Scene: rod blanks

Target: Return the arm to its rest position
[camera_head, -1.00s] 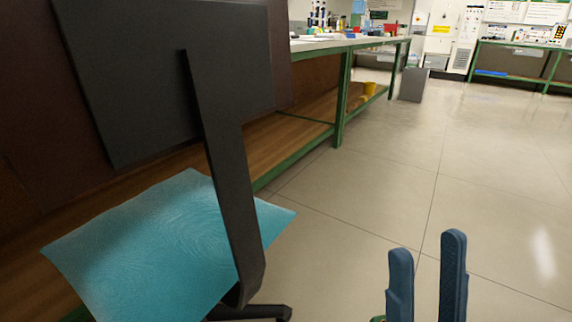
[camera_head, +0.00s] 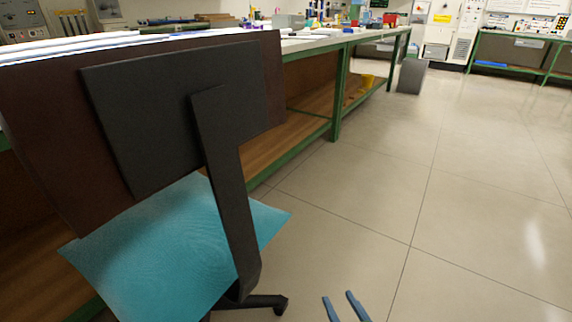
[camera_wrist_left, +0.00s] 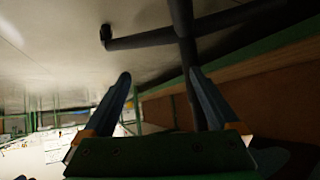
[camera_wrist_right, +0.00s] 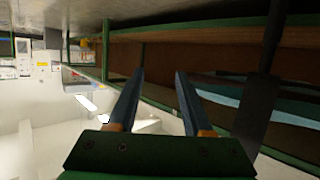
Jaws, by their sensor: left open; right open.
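My right gripper (camera_head: 345,307) shows at the bottom edge of the head view, only its two blue fingers in sight. They are apart with nothing between them, over the bare floor to the right of the chair's foot. The right wrist view also shows the right gripper (camera_wrist_right: 158,95), open and empty. My left gripper is outside the head view. In the left wrist view the left gripper (camera_wrist_left: 160,85) is open, its blue fingers wide apart and empty, with dark chair legs beyond them.
A chair with a dark backrest (camera_head: 180,110) and teal seat (camera_head: 175,245) stands close at the left. Behind it runs a long green-framed workbench (camera_head: 338,95) with a wooden lower shelf. A grey bin (camera_head: 411,77) stands farther off. The tiled floor (camera_head: 450,180) at the right is clear.

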